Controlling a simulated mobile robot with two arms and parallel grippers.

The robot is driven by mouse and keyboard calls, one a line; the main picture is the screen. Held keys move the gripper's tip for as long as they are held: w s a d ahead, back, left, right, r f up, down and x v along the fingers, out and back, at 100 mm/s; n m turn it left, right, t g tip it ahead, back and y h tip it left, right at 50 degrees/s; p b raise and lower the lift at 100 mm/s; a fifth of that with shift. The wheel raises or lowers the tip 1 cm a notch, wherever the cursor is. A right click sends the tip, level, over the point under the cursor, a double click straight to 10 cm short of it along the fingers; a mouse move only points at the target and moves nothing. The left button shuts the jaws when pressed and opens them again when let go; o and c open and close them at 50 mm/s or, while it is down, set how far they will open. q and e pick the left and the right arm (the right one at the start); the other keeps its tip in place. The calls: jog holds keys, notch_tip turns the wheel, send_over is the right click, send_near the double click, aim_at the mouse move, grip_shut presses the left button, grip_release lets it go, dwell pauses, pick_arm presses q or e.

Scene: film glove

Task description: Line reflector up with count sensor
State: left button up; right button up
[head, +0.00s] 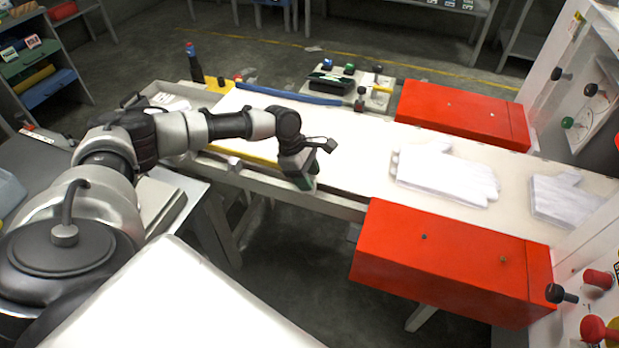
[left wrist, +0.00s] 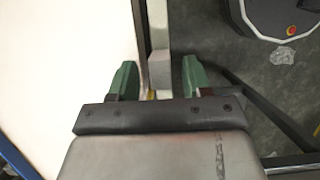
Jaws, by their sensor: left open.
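My left gripper (head: 306,180) is at the near side rail of the white conveyor belt (head: 345,128), left of the near red box. In the left wrist view its two green fingers (left wrist: 159,80) are open on either side of a small grey block (left wrist: 160,70) on the rail, which may be the reflector. I cannot tell whether they touch it. A small dark post-like part (head: 360,99) stands at the belt's far edge and may be the count sensor. My right gripper is not in view.
Red boxes flank the belt on the far side (head: 463,115) and near side (head: 452,262). White gloves lie on the belt (head: 445,174) and farther right (head: 565,200). A blue bar (head: 288,94) and a small tool tray (head: 378,102) are along the far edge.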

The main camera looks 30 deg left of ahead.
pick_arm(q)
jog(key=shift+d+f, duration=0.25)
jog(key=shift+f, duration=0.25)
